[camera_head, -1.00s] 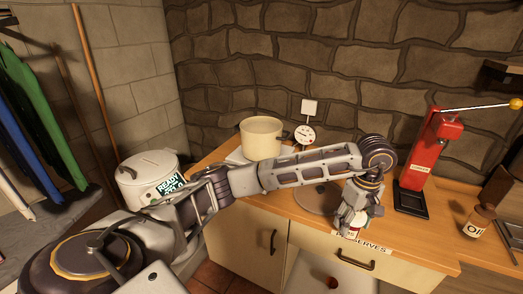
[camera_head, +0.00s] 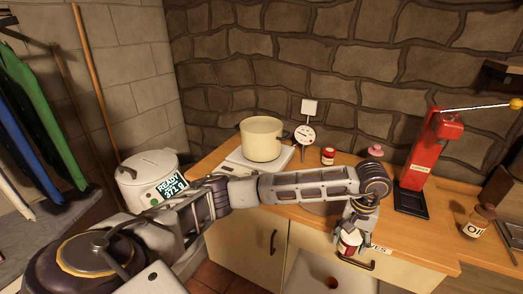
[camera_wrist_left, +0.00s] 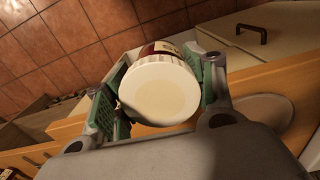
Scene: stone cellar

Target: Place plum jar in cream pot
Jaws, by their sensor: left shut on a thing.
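The jar (camera_head: 349,243) has a white lid and a dark red body. My left gripper (camera_head: 352,230) is shut on it and holds it at the front edge of the counter, above the cabinet fronts. In the left wrist view the jar's lid (camera_wrist_left: 160,90) faces the camera between the two green-padded fingers (camera_wrist_left: 160,85). The cream pot (camera_head: 260,140) has dark handles and an open top. It stands on a pale scale-like base at the back left of the counter, well away from the gripper. My right gripper is out of view.
Another red jar (camera_head: 328,156) stands on the counter right of the dial gauge (camera_head: 304,135). A red lever press (camera_head: 421,160) and a brown oil bottle (camera_head: 479,221) stand to the right. A white cooker (camera_head: 147,180) stands at the left. My forearm crosses in front of the pot.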

